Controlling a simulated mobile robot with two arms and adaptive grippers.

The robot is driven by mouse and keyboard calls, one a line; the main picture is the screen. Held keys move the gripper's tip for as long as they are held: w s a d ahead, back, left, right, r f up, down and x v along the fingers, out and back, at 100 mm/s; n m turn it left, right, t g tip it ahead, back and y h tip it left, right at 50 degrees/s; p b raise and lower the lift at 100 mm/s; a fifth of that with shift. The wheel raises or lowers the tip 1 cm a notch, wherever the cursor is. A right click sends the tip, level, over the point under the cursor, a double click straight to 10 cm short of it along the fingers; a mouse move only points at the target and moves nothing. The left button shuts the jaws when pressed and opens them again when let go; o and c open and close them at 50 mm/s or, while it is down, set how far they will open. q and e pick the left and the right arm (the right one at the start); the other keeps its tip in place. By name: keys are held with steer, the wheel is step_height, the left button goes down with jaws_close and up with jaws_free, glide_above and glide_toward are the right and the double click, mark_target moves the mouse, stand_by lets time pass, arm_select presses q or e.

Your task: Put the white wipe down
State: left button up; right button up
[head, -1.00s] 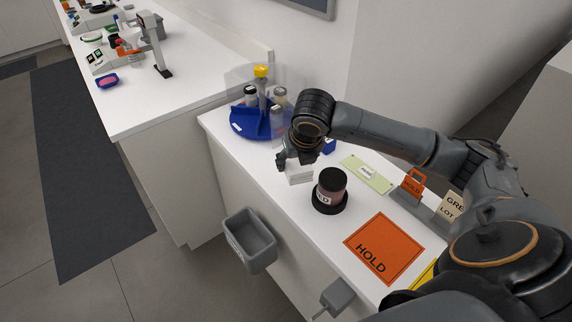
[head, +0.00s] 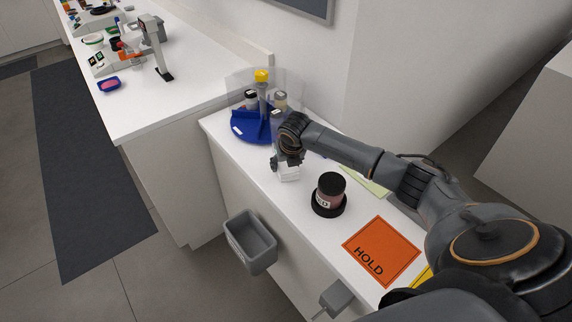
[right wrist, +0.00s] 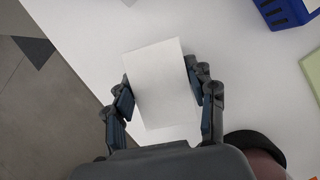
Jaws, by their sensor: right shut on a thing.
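The white wipe (right wrist: 160,85) shows as a pale rectangle between the fingers of my right gripper (right wrist: 163,92) in the right wrist view. In the head view my right gripper (head: 287,160) points down over the white counter, shut on the wipe (head: 289,174), with its fingers at the sides. The wipe is low, close to the counter top; I cannot tell whether it touches. It is between the blue carousel and the dark-lidded jar. My left gripper is not in view.
A jar (head: 331,188) with a black lid stands on a round black base to the right. An orange HOLD mat (head: 381,252) lies farther right. A blue carousel (head: 247,127) with bottles stands behind left. A grey bin (head: 250,241) hangs at the counter front.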

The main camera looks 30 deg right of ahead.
steer(key=shift+f, duration=0.5)
steer(key=o, duration=1)
steer(key=b+v, duration=0.1)
steer(key=v, duration=1.1)
steer(key=shift+w+r, duration=0.1)
